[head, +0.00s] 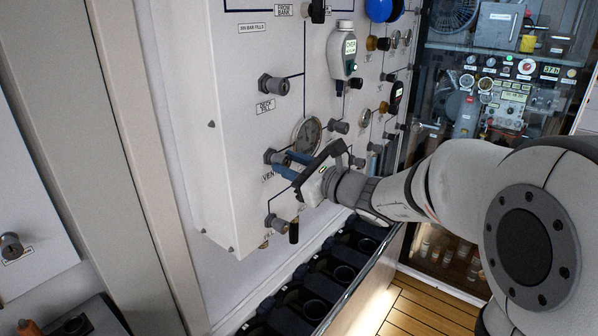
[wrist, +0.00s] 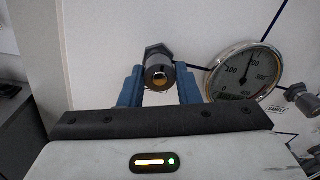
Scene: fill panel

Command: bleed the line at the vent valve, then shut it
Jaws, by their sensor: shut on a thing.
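The vent valve knob (wrist: 159,75) is a dark grey knob with a brass-coloured centre, on the white panel. In the head view the vent valve (head: 270,156) sits by a partly hidden label starting "VENT". My gripper (head: 287,161) reaches it from the right; in the wrist view its blue fingers (wrist: 160,88) stand on both sides of the knob, shut on it. A round gauge (wrist: 243,72) is right of the knob, its needle pointing up between the 100 and 300 marks. The same gauge (head: 307,134) shows in the head view, partly behind my gripper.
A "DECK FILL" knob (head: 273,85) is above the vent valve. Another knob (head: 276,222) and a black handle (head: 294,231) are below. A digital meter (head: 342,52) hangs higher up. A rack of black holders (head: 318,283) runs below the panel.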

